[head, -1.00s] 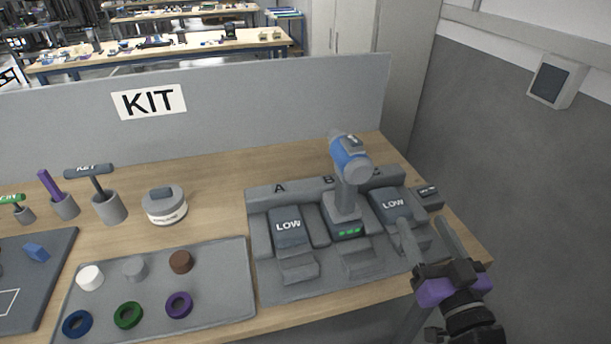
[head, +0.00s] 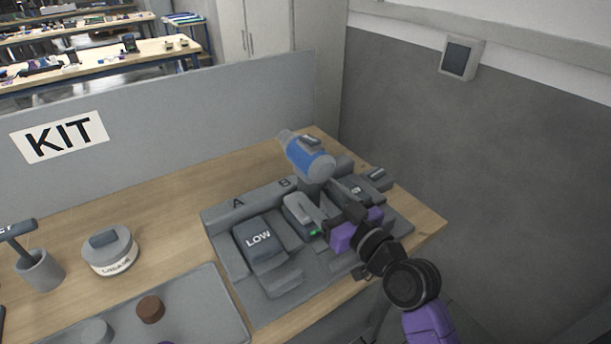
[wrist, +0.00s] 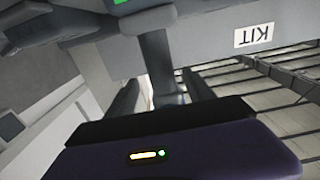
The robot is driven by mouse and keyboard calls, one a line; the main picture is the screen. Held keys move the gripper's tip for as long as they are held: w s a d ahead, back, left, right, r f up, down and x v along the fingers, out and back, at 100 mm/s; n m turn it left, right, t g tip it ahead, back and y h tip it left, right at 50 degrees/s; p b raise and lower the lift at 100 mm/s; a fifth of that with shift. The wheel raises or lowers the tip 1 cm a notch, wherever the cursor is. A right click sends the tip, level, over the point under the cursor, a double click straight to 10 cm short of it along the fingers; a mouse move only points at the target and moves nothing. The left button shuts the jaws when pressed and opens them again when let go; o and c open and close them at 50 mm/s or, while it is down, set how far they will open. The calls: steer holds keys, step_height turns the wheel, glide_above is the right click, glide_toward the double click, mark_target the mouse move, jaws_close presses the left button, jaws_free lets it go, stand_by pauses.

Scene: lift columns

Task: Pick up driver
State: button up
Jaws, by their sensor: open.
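The driver (head: 308,160) has a blue and grey body and stands upright in the middle bay of the grey dock (head: 222,214), near the letter B. My gripper (head: 321,197) is open at the driver's lower part, with its fingers reaching toward the handle from the front right. In the wrist view, which is upside down, the driver's grey handle (wrist: 155,52) shows between my two spread fingers (wrist: 158,90). Whether either finger touches the handle I cannot tell.
A battery marked LOW (head: 259,239) sits in the left bay. The right bay is partly hidden by my gripper. A grease tin (head: 110,252) and a parts tray (head: 215,290) lie to the left. A grey partition (head: 200,120) stands behind; a wall (head: 450,140) is at right.

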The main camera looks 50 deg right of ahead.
steer(key=p+x, duration=0.1)
steer(key=x, duration=0.3)
steer(key=shift+w+r+p, duration=0.15)
steer(key=shift+w+p, duration=0.15)
steer(key=shift+p, duration=0.05)
steer(key=shift+w, duration=0.25)
steer(key=shift+c, duration=0.2)
jaws_close()
stand_by(0.6)
steer(key=shift+r, duration=0.1)
